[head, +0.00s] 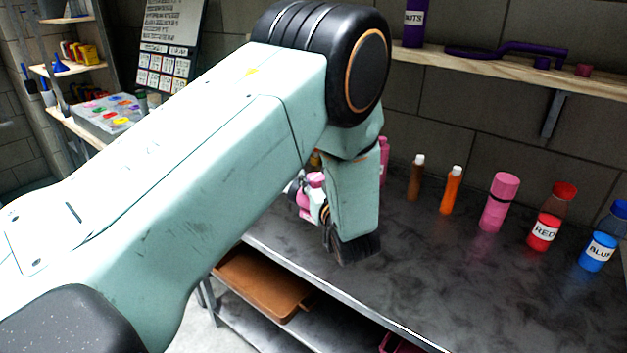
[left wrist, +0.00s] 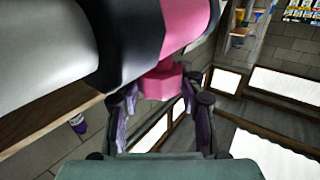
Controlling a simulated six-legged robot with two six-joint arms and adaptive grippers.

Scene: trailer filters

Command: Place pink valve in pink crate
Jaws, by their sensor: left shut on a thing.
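My left arm crosses the head view from the left, and its wrist hangs over the bench. My left gripper (left wrist: 158,92) is shut on the pink valve (left wrist: 162,82). In the left wrist view the valve's pink end sits between the fingers, with a black band and a grey-white body beyond it. In the head view the valve (head: 311,182) shows pink and white, partly hidden behind my wrist. A pink edge, perhaps of the pink crate (head: 400,344), shows below the bench at the bottom of the head view; most of it is cut off. My right gripper is out of view.
On the dark bench (head: 420,270) stand orange bottles (head: 452,190), a pink bottle (head: 499,202), a red bottle (head: 546,220) and a blue bottle (head: 600,245). A brown tray (head: 262,283) lies on the lower shelf. The bench front is clear.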

